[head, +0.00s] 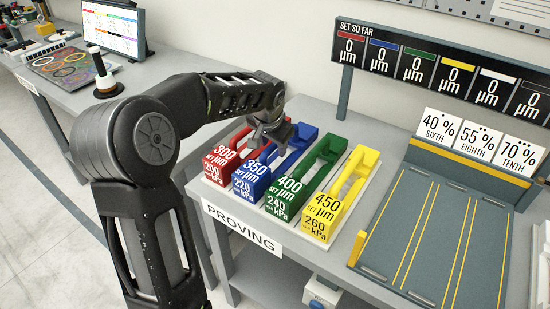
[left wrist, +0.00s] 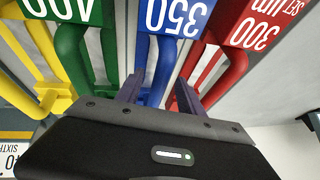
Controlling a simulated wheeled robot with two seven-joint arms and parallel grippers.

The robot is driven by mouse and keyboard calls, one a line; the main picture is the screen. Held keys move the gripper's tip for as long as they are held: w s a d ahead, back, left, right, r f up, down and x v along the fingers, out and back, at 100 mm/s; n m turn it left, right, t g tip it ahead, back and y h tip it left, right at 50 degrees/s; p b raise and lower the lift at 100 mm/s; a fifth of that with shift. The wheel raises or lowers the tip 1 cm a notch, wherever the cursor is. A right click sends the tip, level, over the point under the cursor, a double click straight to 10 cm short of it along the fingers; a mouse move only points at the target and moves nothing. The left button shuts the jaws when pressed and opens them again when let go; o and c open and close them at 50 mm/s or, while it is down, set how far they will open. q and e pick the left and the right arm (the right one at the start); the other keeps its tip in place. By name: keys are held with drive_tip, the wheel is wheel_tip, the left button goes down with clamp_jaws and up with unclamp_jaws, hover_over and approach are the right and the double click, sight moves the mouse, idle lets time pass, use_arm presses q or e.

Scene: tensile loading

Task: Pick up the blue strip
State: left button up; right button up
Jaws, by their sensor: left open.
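The blue strip (head: 250,184), labelled 350 µm and 220 kPa, lies in a row between the red strip (head: 222,166) and the green strip (head: 285,198). My left gripper (head: 271,138) is above the far part of the blue strip and hides some of it. In the left wrist view the two fingers of my left gripper (left wrist: 158,94) are apart, one on each side of the narrow part of the blue strip (left wrist: 174,17). Whether they touch it I cannot tell. My right gripper is not in view.
The yellow strip (head: 322,217) ends the row on the right. A grey tray with yellow lines (head: 435,245) stands further right, below percentage cards (head: 480,137) and a display board (head: 440,67). A side bench with a monitor (head: 112,30) is at the far left.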

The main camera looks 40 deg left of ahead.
use_arm(q)
drive_tip(key=shift+w+a+f, duration=0.15)
drive_tip(key=shift+w+f, duration=0.15)
drive_tip(key=shift+f, duration=0.35)
drive_tip(key=shift+c, duration=0.3)
clamp_jaws()
idle(0.6)
drive_tip(key=shift+r, duration=0.1)
idle(0.4)
